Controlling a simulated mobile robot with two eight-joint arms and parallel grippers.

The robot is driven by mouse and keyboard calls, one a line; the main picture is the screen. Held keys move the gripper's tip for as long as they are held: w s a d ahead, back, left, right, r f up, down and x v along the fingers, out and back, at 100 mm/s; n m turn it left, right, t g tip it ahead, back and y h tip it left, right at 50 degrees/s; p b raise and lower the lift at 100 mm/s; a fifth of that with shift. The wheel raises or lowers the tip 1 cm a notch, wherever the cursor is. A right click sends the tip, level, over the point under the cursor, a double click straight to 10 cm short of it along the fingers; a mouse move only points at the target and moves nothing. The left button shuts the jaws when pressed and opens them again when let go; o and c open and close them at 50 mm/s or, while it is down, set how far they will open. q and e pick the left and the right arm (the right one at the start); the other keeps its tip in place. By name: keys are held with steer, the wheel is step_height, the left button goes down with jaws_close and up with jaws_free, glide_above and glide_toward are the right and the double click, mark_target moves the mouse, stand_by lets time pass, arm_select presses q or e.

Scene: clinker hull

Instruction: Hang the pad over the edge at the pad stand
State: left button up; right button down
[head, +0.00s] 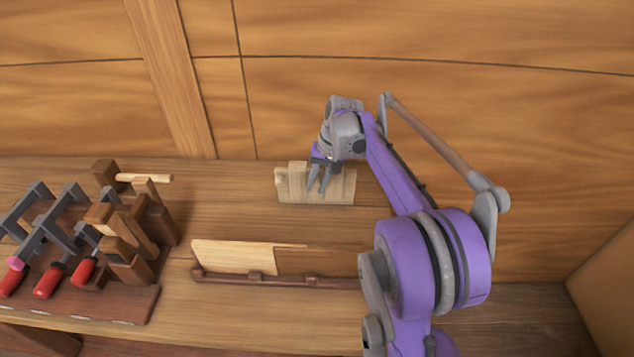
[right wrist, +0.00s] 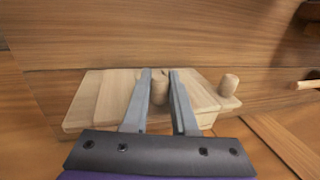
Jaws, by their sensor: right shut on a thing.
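My right gripper (head: 319,178) is at the pale wooden pad stand (head: 342,190), on the bench close to the planked wall. In the right wrist view its fingers (right wrist: 160,76) are closed around a pale round peg (right wrist: 159,92), which looks like the grip of the pad. The pale slatted wood of the stand (right wrist: 92,98) spreads on both sides of the fingers. I cannot tell where the pad ends and the stand begins, or whether the pad rests on its edge. A second pale peg (right wrist: 229,86) stands to the right. My left gripper is not in view.
A long low rack (head: 300,280) with a pale board (head: 235,257) lies in front of the stand. A rack of grey clamps with red handles (head: 50,278) and brown wooden blocks (head: 125,255) fills the left. The wall (head: 440,35) rises close behind.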

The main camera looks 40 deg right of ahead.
steer(key=shift+f, duration=0.2)
stand_by(0.4)
steer(key=c, duration=0.6)
jaws_free()
steer(key=shift+r, duration=0.15)
steer(key=v, duration=1)
steer(key=shift+d+r+p, duration=0.1)
steer(key=shift+r+p, duration=0.15)
steer(key=shift+p, duration=0.05)
steer(key=shift+s+f, duration=0.1)
